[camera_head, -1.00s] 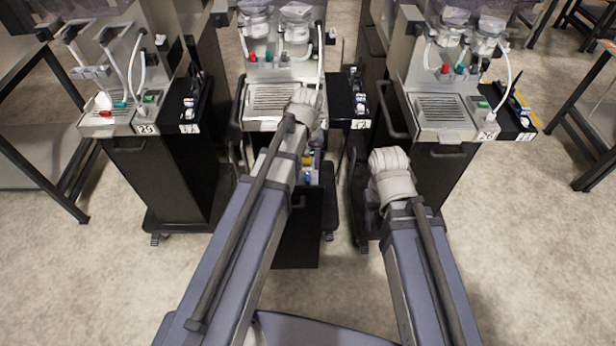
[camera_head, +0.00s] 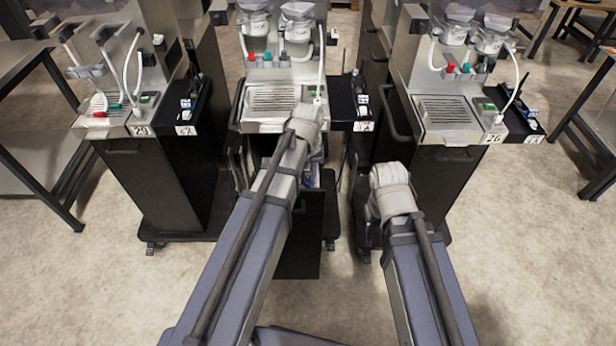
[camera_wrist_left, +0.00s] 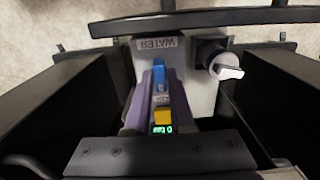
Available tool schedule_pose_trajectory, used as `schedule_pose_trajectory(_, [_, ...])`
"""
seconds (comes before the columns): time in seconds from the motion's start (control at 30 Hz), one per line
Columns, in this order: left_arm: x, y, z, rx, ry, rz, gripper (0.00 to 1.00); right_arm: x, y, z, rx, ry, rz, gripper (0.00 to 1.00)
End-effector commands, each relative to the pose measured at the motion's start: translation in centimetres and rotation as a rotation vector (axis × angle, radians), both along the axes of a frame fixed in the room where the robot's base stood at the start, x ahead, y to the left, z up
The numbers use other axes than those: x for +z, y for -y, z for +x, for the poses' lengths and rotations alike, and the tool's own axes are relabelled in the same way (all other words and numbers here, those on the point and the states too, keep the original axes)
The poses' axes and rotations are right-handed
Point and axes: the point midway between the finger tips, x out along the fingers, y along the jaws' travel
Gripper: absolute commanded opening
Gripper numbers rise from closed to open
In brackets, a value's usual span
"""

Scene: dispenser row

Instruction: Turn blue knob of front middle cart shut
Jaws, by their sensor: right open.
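The front middle cart (camera_head: 272,101) stands ahead, with its upper front partly behind my left arm. The left wrist view looks into its front, where a plate labelled WATER (camera_wrist_left: 157,44) shows upside down. Beside the label is a round knob with a white grip and blue collar (camera_wrist_left: 224,66). A blue part (camera_wrist_left: 159,76) and a yellow part (camera_wrist_left: 162,116) sit between purple pieces, above a green display (camera_wrist_left: 162,129). My left gripper (camera_head: 308,122) is at this cart; its jaw gap cannot be made out. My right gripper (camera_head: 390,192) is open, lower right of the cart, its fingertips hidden.
A left cart (camera_head: 150,175) and a right cart (camera_head: 445,180) flank the middle one, with narrow gaps between. Dark walls and a screwed dark plate (camera_wrist_left: 160,155) surround the knob area. Metal tables stand at both sides.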

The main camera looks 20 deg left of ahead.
Motion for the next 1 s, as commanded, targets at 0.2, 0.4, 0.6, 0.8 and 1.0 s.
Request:
schedule_pose_trajectory(0.2, [0.00, 0.00, 0.00, 0.000, 0.000, 0.000, 0.00, 0.00, 0.00, 0.00, 0.000, 0.000, 0.000, 0.50])
schedule_pose_trajectory(0.4, [-0.01, 0.00, 0.00, 0.000, 0.000, 0.000, 0.00, -0.01, 0.00, 0.00, 0.000, 0.000, 0.000, 0.50])
schedule_pose_trajectory(0.6, [-0.01, 0.00, 0.00, -0.003, 0.000, 0.000, 0.00, -0.01, 0.00, 0.00, 0.000, 0.000, 0.000, 0.50])
schedule_pose_trajectory(0.8, [-0.01, 0.00, 0.00, -0.049, 0.000, 0.000, 0.00, -0.01, 0.00, 0.00, 0.000, 0.000, 0.000, 0.50])
schedule_pose_trajectory(1.0, [-0.01, -0.01, 0.00, -0.177, 0.000, 0.000, 0.00, -0.01, 0.00, 0.00, 0.000, 0.000, 0.000, 0.50])
